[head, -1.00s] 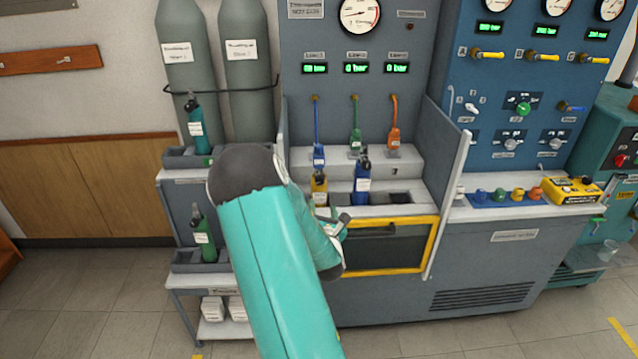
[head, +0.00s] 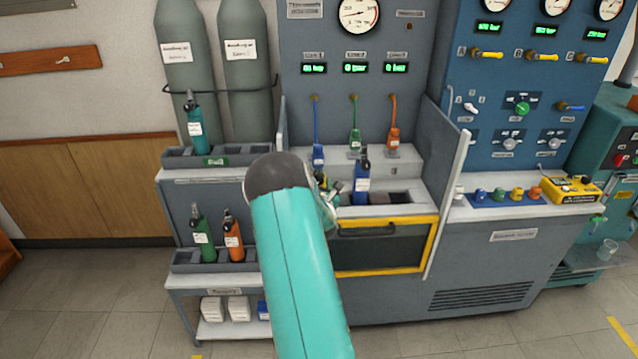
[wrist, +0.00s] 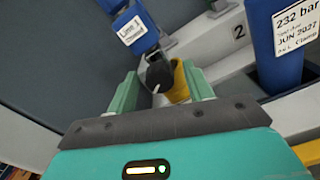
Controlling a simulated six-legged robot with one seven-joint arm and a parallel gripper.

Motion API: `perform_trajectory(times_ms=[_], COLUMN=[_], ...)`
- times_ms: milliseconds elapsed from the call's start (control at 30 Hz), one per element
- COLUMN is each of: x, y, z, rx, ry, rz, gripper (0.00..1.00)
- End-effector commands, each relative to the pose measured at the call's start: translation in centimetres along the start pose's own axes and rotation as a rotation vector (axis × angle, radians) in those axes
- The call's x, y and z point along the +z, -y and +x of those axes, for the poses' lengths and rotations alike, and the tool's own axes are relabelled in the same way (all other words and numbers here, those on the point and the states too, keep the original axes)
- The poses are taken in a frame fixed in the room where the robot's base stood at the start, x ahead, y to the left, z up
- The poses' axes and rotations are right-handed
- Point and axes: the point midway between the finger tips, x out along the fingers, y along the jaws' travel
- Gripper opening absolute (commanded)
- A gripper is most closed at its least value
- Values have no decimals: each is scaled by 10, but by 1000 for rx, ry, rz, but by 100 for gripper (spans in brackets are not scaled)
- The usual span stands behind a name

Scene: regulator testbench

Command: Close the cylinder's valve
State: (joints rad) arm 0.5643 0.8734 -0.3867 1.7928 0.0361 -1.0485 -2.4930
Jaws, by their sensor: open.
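In the wrist view a yellow cylinder (wrist: 180,82) stands in the bench, with a dark valve knob (wrist: 158,72) at its top. My gripper (wrist: 160,70) is open, its two green fingers on either side of the knob and the cylinder top. I cannot tell whether the fingers touch them. A blue line fitting (wrist: 134,28) labelled Line 1 is just beyond the knob. In the head view my arm hides most of the yellow cylinder, and my gripper (head: 332,195) is partly hidden at the front of the bench.
A blue cylinder (head: 362,182) stands close to the right, also in the wrist view (wrist: 275,40). Green (head: 355,138) and orange (head: 393,136) line fittings hang behind. Side panels bound the bench bay. A cart (head: 180,172) with more cylinders stands at the left.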

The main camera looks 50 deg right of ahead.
Motion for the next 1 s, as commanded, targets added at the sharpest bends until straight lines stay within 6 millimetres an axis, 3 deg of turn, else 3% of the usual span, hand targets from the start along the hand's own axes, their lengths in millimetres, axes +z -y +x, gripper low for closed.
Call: perform_trajectory(times_ms=[167,400,433,767,1000], x=[0,0,0,0,0], y=[0,0,0,0,-1], z=[0,0,0,0,0], rx=[0,0,0,0,0], ry=[0,0,0,0,0], rz=[0,0,0,37,160], gripper=[51,8,6,6,6])
